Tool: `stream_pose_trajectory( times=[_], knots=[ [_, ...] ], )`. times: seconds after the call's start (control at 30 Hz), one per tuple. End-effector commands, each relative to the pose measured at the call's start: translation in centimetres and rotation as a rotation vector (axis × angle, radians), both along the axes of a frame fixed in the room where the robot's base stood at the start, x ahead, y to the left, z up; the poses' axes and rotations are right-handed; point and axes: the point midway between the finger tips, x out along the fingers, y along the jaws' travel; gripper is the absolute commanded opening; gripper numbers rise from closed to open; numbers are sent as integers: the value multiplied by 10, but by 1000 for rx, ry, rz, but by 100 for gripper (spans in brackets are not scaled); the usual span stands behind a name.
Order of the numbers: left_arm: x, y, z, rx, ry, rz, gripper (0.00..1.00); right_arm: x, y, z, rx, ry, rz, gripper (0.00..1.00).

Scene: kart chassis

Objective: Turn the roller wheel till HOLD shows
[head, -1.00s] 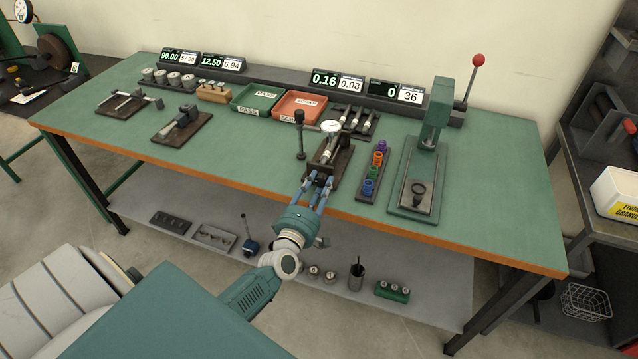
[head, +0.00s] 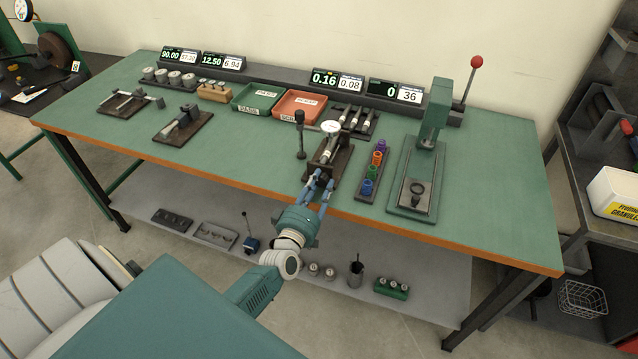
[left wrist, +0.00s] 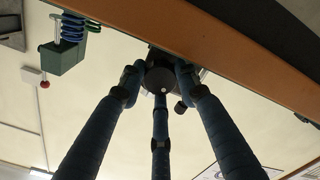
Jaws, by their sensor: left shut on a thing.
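The roller fixture (head: 322,172), a dark base with a shaft on it and a white dial gauge (head: 330,127) above, stands near the front edge of the bench. My left gripper (head: 320,178) reaches its front end from below the edge. In the left wrist view three blue fingers close around the dark round wheel (left wrist: 158,78), which has a small white dot on its face. The fingers partly hide the wheel. The display (head: 324,79) behind reads 0.16, with 0.08 on the white card (head: 350,84) beside it. No HOLD is legible. My right gripper is not in view.
A rack of coloured rings (head: 374,170) and a green press (head: 425,150) stand close to the right of the fixture. A dark post (head: 300,135) stands at its left. Green and red trays (head: 300,104) lie behind. The front bench edge (head: 240,187) runs under my wrist.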

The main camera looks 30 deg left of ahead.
Motion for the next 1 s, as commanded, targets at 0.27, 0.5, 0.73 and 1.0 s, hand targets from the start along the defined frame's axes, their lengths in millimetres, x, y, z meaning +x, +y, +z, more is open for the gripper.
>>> stream_pose_trajectory(
  times=[0.27, 0.5, 0.73, 1.0],
  knots=[
    [-1, -2, -3, 132, 39, -2, 6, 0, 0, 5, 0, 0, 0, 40],
    [-1, -2, -3, 247, 66, -4, 6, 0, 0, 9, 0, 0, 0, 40],
    [-1, -2, -4, 360, 95, -4, 6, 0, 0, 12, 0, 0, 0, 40],
    [-1, -2, -4, 490, 127, -4, 6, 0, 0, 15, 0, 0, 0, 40]
  ],
)
